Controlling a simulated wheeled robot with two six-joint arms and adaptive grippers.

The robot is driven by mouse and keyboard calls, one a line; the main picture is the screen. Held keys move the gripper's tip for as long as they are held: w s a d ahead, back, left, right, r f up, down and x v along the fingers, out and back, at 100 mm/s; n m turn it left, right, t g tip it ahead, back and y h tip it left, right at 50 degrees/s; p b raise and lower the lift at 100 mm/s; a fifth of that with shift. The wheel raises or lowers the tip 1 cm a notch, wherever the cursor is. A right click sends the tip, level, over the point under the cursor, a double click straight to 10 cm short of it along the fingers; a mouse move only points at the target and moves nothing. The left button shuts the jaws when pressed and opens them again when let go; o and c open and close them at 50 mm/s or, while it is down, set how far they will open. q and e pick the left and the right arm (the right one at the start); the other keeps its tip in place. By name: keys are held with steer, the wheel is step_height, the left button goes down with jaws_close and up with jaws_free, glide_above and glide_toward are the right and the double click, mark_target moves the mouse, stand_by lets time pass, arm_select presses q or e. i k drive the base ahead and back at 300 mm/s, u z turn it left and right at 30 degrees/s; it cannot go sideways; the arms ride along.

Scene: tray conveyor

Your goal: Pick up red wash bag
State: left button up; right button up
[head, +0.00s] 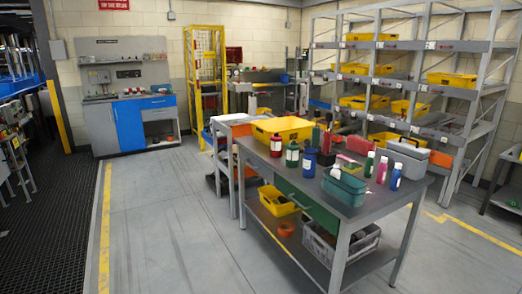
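A red boxy item (360,145), which may be the red wash bag, sits toward the back right of the grey workbench (308,193). It is small in the head view, and bottles and other items in front hide its lower part. A flatter pink-red and green item (347,161) lies just in front of it. I cannot tell for certain which is the wash bag. Neither of my grippers shows in the head view.
Bottles (292,154), a blue container (309,162), a teal basket (344,186) and a grey case (407,156) crowd the bench. A yellow bin (282,129) stands at its far end. Shelving (462,95) stands behind right. The floor (165,220) at left is clear.

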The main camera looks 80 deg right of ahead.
mark_target(358, 145)
steer(key=z, duration=3)
